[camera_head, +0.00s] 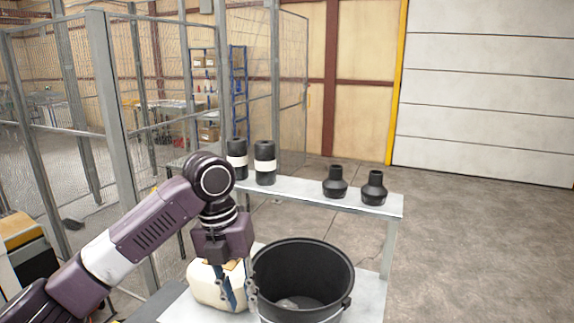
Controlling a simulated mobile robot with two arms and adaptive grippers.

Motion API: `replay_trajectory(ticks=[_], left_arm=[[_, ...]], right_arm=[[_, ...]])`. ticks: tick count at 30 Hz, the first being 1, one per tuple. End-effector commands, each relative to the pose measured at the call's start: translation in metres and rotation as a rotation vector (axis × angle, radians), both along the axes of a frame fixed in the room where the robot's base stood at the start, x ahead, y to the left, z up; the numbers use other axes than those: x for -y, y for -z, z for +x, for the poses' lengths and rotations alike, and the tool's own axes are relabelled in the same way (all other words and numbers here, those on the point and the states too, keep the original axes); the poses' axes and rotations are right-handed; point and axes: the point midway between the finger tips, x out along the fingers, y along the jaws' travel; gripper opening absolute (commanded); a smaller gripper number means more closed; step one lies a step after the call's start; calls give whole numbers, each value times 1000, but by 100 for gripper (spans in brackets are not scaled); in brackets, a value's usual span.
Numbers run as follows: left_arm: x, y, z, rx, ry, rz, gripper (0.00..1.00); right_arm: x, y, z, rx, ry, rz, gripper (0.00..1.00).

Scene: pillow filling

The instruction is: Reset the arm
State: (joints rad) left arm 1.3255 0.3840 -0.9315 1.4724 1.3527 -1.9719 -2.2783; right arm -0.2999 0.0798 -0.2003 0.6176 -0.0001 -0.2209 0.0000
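My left arm comes in from the left, and its gripper (241,300) points down at the front table. Its two fingers are spread, with a gap between them. They hang in front of a cream-coloured, rounded container or pillow-like object (205,287), next to the left rim of a black bucket (310,265). I cannot tell whether the fingers touch either one. The gripper and the bucket hide part of the cream object. The bucket stands open, with something dull and grey at its bottom. My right gripper is not in view.
A light table (371,300) carries the bucket. Behind it, a narrow bench (300,190) holds two black cylinders with white bands (265,163) and two black vase-like vessels (335,182). Mesh fencing (60,110) stands at left. Open concrete floor (480,250) lies at right.

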Motion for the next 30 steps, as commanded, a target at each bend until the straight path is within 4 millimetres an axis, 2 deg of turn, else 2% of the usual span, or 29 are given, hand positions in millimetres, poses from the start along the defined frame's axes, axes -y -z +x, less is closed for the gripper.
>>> replay_trajectory(ticks=[2, 8, 17, 23, 30], left_arm=[[3, 9, -3, -7, -23, -6, 22], [12, 32, -8, -14, -107, -22, 22], [32, 82, -25, -41, -320, -73, 22], [50, 131, -50, -87, -592, -144, 22], [61, 190, -92, -187, -1114, -262, 22]], right_arm=[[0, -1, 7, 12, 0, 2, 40], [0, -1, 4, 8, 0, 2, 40], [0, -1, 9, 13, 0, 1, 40], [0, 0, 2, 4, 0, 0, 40], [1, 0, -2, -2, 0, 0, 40]])
